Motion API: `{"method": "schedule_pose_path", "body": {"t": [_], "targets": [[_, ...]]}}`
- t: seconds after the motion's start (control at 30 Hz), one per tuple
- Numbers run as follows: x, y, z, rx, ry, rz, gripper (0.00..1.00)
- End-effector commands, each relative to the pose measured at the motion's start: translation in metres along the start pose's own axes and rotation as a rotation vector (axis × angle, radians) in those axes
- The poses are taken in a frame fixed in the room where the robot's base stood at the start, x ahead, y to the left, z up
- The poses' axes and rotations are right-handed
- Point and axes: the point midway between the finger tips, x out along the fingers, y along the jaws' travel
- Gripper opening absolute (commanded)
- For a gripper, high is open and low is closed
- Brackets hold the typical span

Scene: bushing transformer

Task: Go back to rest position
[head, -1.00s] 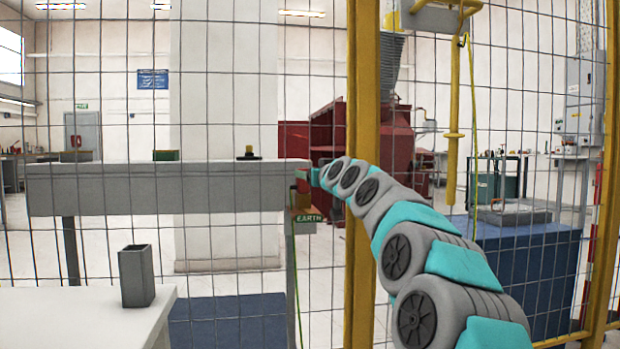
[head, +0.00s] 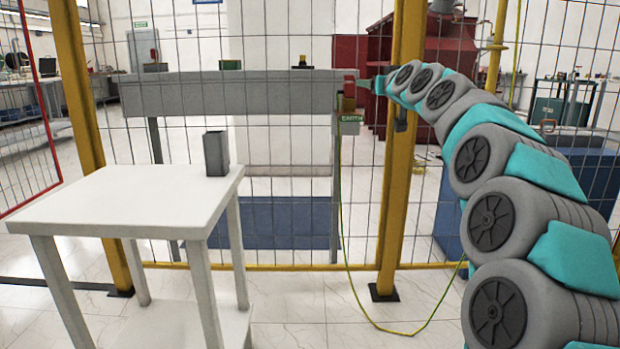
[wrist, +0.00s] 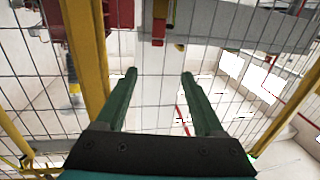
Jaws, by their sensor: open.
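My gripper (wrist: 158,76) is open in the wrist view, its two green fingers apart with nothing between them. In the head view my arm reaches from the lower right up to the mesh fence, and the gripper end (head: 366,84) is beside the red and brass-coloured clamp (head: 348,95) above a green EARTH label (head: 351,118). A red piece (wrist: 159,28) is ahead of the fingers in the wrist view, apart from them. A yellow-green cable (head: 352,285) hangs from below the label to the floor and runs towards my arm.
A white table (head: 130,192) with a grey open-topped box (head: 216,153) stands at the left. A grey beam (head: 225,95) and yellow fence posts (head: 394,180) are ahead. A red machine (head: 445,45) is behind the fence. Tiled floor between table and arm is clear except for the cable.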

Motion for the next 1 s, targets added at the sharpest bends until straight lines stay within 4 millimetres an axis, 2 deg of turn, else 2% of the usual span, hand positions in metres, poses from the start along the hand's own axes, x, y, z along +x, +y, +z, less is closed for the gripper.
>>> {"method": "schedule_pose_path", "body": {"t": [0.27,0.43,0.57,0.67,0.77,0.9,0.97,1.0], "targets": [[-0.016,-0.029,0.030,0.009,-0.104,-0.058,0.70],[-0.034,-0.053,0.062,0.019,-0.206,-0.103,0.70],[-0.057,-0.074,0.092,0.024,-0.304,-0.139,0.70],[-0.083,-0.093,0.127,0.029,-0.412,-0.168,0.70],[-0.123,-0.112,0.171,0.034,-0.551,-0.193,0.70],[-0.192,-0.130,0.239,0.041,-0.768,-0.201,0.70],[-0.224,-0.134,0.264,0.045,-0.853,-0.194,0.70],[-0.246,-0.136,0.284,0.048,-0.918,-0.186,0.70]]}}
